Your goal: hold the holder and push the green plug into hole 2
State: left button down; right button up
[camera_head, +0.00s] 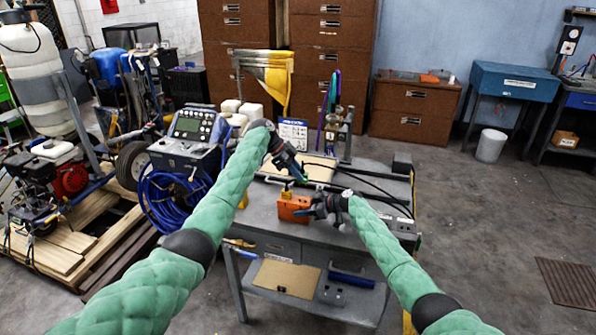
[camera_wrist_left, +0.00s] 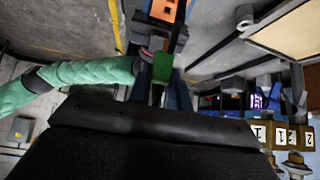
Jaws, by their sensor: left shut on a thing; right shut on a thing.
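The orange holder (camera_head: 291,206) is a small block near the front of the grey workbench. Part of it also shows at the top of the left wrist view (camera_wrist_left: 163,10). My right gripper (camera_head: 318,212) is shut on its right side. The green plug (camera_wrist_left: 162,67) is between the fingertips of my left gripper (camera_wrist_left: 163,82), which is shut on it. In the head view my left gripper (camera_head: 301,177) is above the holder, tilted down, and the plug is tiny there. The plug looks apart from the holder. I cannot make out the holder's holes or their numbers.
The workbench (camera_head: 262,222) has a tan board (camera_head: 312,166), black cables and a metal stand (camera_head: 347,135) behind the grippers. A control unit with blue hose (camera_head: 187,137) stands at its left. Open floor lies to the right.

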pick_arm(q)
jog(key=shift+f+m, duration=0.1)
jog(key=shift+m, duration=0.2)
jog(key=shift+f, duration=0.15)
jog(key=shift+f, duration=2.7)
jog(key=shift+f, duration=0.4)
dwell(1.1)
jog(key=shift+r, duration=0.25)
jog(key=shift+s+f, duration=0.15)
jog(key=shift+f, duration=0.6)
dwell(2.0)
jog(key=shift+r, duration=0.25)
